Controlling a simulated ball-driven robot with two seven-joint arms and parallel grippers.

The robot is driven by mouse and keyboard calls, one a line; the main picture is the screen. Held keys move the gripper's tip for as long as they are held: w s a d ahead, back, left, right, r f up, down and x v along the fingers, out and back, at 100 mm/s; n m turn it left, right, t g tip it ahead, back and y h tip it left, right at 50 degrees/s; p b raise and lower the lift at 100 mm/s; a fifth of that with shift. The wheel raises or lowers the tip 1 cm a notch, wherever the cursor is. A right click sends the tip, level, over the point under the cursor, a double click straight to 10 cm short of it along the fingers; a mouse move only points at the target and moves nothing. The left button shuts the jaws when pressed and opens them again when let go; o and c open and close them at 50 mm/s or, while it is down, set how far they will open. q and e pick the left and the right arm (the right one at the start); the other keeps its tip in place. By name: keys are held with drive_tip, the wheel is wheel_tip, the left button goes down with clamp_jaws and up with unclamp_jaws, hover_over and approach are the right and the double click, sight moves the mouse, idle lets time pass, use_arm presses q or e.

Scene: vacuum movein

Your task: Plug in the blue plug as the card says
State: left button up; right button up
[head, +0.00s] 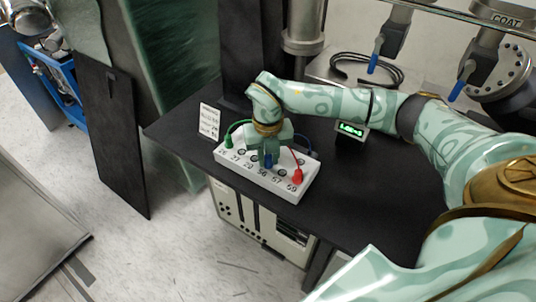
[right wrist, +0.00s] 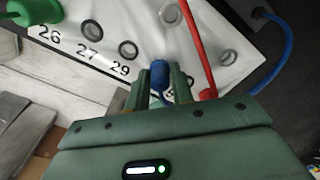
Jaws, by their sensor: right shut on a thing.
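My right gripper (head: 268,158) is shut on the blue plug (head: 268,160), over the middle of the white socket box (head: 242,165). In the right wrist view the blue plug (right wrist: 160,72) shows between the two fingers (right wrist: 161,90), just past the label 29. I cannot tell whether its tip is in a hole or above the box. The label beneath the gripper is hidden there. The white card (head: 210,120) stands behind the box's left end; its small print is not readable for sure. My left gripper is not in view.
A green plug (head: 228,141) sits at the box's left end by 26, and a red plug (head: 297,176) at the right end by 59. Several holes are empty. A lit display (head: 352,129) stands behind on the black table (head: 375,190). Blue cord (right wrist: 270,75) runs beside the box.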

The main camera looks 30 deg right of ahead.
drive_tip(key=o, duration=1)
drive_tip(key=shift+r, duration=0.1)
wheel_tip(320, 180, up, 16)
drive_tip(key=p, duration=0.3)
drive_tip(key=shift+r, duration=0.1)
drive_tip(key=shift+s+a, duration=0.1)
